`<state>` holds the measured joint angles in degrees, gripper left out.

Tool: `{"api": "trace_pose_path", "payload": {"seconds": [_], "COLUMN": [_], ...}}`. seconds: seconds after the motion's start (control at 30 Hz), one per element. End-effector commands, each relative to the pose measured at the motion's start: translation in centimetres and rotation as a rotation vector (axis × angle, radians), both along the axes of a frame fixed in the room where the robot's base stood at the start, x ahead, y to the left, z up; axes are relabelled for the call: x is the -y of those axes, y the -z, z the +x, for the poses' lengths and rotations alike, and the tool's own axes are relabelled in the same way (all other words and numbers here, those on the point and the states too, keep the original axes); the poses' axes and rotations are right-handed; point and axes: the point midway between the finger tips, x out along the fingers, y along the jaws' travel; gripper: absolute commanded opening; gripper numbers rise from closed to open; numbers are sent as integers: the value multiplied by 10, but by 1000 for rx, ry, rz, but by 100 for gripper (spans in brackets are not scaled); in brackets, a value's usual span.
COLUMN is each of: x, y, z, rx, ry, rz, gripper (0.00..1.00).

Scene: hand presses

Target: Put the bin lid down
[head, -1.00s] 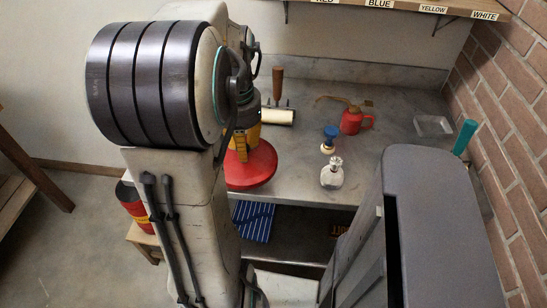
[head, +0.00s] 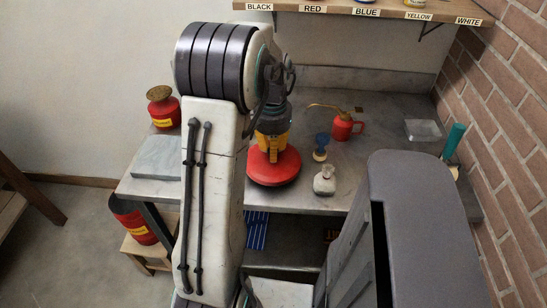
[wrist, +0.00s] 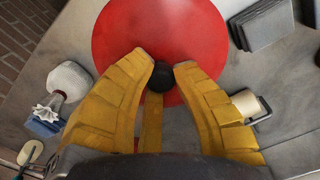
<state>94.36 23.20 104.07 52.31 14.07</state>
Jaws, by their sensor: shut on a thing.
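The bin lid is a red disc (head: 274,168) with a black knob, over the front part of the metal bench in the head view. My gripper (head: 270,150) has yellow fingers and is above it. In the wrist view, the fingers of my gripper (wrist: 162,72) are shut on the black knob (wrist: 160,78) of the red lid (wrist: 160,30). I cannot tell whether the lid touches the bench top. A red bin (head: 133,222) with a yellow label stands on a low wooden stool at the lower left, partly hidden by the bench.
A glass bottle (head: 324,180), a blue-topped stamp (head: 321,146) and a red oil can (head: 345,126) stand right of the lid. A red can (head: 163,107) and a pale slab (head: 158,157) are at the bench's left. A roller (wrist: 246,103) lies near the lid.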

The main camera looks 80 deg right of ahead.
Motion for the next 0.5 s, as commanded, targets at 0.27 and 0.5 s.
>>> {"api": "trace_pose_path", "payload": {"seconds": [0.27,0.5], "x": [3,3], "y": [17,40], "z": [-2,-2], "rx": [0,0], "ry": [0,0], "rz": [3,2], "gripper": [0,0]}}
